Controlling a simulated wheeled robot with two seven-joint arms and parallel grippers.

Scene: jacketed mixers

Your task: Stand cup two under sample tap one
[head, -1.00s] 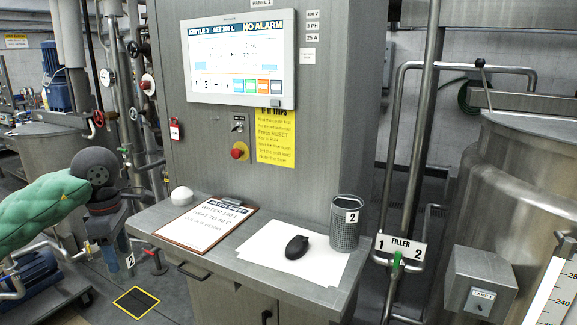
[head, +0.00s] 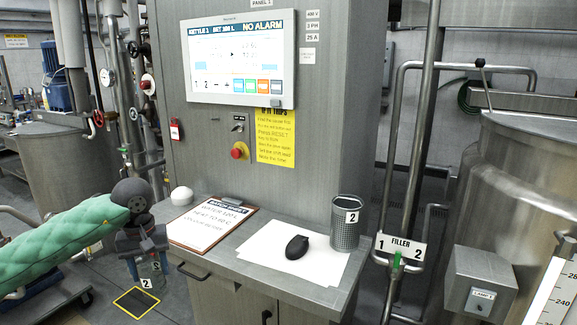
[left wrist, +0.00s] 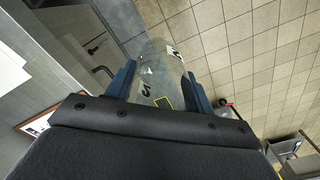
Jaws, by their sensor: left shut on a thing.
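My left gripper (head: 143,258) is shut on a clear cup (head: 147,272) with a white label 2, held in front of the console shelf's left end, above the floor. In the left wrist view the clear cup (left wrist: 152,68) sits between the two blue fingers of my left gripper (left wrist: 159,84), and its labels show. No tap marked as sample tap one can be made out. My right gripper is not in view.
A grey shelf (head: 222,261) carries a clipboard (head: 203,223), a black mouse (head: 297,247) and a dark mesh holder (head: 344,235) tagged 2. A filler sign (head: 400,247) marked 1 and 2 is at right. A yellow-edged floor plate (head: 136,302) lies below the cup.

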